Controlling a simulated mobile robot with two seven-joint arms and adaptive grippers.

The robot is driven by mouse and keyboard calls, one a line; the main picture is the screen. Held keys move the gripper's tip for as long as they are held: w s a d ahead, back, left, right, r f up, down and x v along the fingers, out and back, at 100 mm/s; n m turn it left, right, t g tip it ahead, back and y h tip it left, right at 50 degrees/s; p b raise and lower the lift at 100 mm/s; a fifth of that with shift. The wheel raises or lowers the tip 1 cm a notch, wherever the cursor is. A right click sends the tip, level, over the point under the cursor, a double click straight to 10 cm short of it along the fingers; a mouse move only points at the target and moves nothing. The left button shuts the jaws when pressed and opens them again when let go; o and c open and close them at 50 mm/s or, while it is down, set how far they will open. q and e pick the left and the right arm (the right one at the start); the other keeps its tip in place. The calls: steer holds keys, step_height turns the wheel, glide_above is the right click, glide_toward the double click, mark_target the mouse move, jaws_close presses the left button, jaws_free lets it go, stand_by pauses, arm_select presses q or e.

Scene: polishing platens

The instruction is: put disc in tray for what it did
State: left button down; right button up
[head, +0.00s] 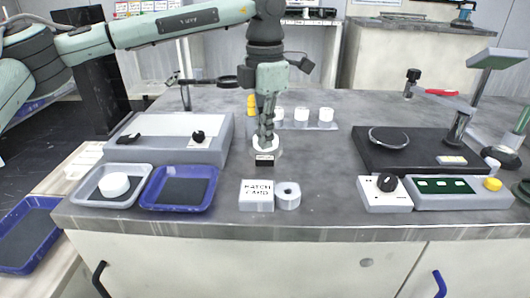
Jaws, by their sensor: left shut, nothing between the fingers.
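My left gripper (265,138) points straight down over the middle of the bench, shut and empty. A white disc (256,145) is right at its fingertips, partly hidden by them, above a small black-faced block with a label (264,160). I cannot tell whether the fingers touch it. Another white disc (114,184) lies in the grey tray (83,197) at the front left. A blue tray (149,200) with a dark lining stands to the right of it and looks empty. My right gripper is not in view.
Several white pieces (301,114) stand on a plate behind the gripper. A grey machine (215,150) is at left. A black platen base with a ring (388,138) and control boxes (385,194) are at right. A lettered box (257,196) and a roll (287,195) stand in front. Another blue tray (27,235) is lower left.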

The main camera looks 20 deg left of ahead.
arm_select(q)
steer(key=shift+f+b, duration=0.8)
steer(key=shift+f, duration=0.6)
steer(key=shift+r+p, duration=2.05)
steer(key=shift+r, duration=1)
steer(key=shift+f, duration=0.1)
